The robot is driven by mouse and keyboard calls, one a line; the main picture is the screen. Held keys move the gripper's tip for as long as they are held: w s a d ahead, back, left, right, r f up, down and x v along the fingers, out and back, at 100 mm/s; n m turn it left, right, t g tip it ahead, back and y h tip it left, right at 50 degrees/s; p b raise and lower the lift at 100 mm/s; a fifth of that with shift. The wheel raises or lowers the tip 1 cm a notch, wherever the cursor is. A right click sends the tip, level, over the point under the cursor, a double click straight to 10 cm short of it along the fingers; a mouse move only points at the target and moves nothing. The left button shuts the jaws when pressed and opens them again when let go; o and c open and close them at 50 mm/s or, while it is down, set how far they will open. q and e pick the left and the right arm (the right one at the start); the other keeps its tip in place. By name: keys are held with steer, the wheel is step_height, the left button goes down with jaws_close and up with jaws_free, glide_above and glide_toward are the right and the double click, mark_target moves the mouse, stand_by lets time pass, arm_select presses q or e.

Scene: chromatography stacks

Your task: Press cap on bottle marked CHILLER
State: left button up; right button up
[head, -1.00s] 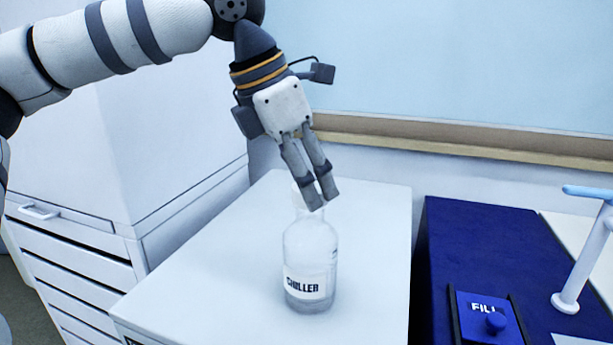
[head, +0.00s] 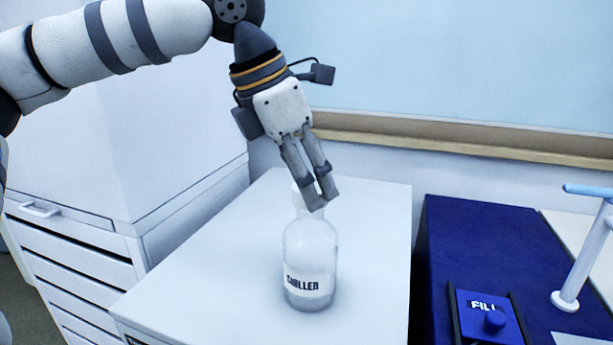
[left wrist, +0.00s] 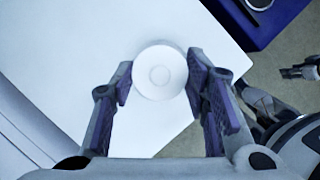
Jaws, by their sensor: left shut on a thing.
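The clear bottle marked CHILLER (head: 310,255) stands on the white cabinet top in the head view, its label facing me. My left gripper (head: 318,201) points down at the bottle's neck, its fingers shut on a white round cap. The cap (left wrist: 160,72) shows from above between the two finger pads (left wrist: 160,88) in the left wrist view. In the head view the fingers partly hide the cap and neck, so I cannot tell how firmly the cap sits. A dark gripper-like part, seemingly my right gripper (left wrist: 298,71), shows small at the right edge of the wrist view.
The white cabinet top (head: 210,260) is clear around the bottle. A drawer unit (head: 70,255) stands to the left. At the right, a blue surface (head: 470,250) carries a FILL panel with a knob (head: 495,321) and a light-blue-topped stand (head: 585,250). A wall is behind.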

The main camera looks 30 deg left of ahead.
arm_select(q)
steer(key=o, duration=1.5)
steer(key=shift+o, duration=0.2)
steer(key=shift+r, duration=3.5)
steer(key=shift+c, duration=0.6)
jaws_close()
steer(key=shift+f, duration=0.1)
